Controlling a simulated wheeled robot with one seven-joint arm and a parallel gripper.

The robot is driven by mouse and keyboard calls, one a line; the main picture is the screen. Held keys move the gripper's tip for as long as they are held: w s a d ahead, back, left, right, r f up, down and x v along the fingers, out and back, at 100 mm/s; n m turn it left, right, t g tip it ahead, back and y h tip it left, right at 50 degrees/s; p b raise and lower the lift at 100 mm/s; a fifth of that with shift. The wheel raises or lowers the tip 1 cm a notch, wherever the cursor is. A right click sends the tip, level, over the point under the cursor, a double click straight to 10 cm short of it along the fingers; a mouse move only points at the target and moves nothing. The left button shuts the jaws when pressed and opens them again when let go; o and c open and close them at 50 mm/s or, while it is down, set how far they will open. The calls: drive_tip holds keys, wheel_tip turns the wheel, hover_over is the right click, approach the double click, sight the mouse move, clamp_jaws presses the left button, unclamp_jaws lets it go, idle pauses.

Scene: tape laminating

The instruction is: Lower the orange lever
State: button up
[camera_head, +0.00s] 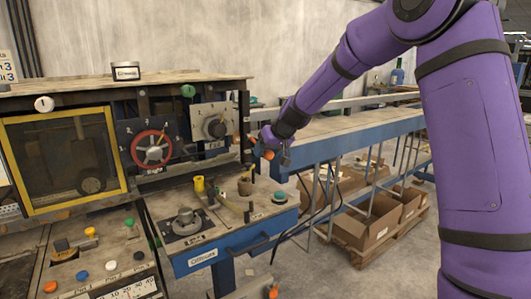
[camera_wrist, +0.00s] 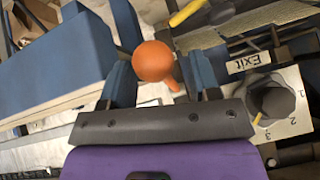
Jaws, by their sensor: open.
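The orange lever's round knob (camera_wrist: 153,61) shows in the wrist view between the two fingers of my gripper (camera_wrist: 160,70). A short orange piece shows just beside the knob. The fingers are apart, one on each side of the knob; I cannot tell whether either touches it. In the head view, the orange knob (camera_head: 267,154) is at the right side of the machine panel, right at my gripper (camera_head: 276,147). My gripper partly covers the lever there, and its shaft is mostly hidden.
A grey dial (camera_wrist: 272,100) with an "Exit" label (camera_wrist: 249,61) is close by. A yellow handle (camera_wrist: 187,13) is near the fingers. In the head view, a red wheel (camera_head: 152,149) is to the left, a blue conveyor (camera_head: 340,146) to the right, and cardboard boxes (camera_head: 368,228) below.

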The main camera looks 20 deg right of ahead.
drive_tip(key=v, duration=0.9)
drive_tip(key=shift+r, duration=0.25)
drive_tip(key=shift+s, duration=0.15)
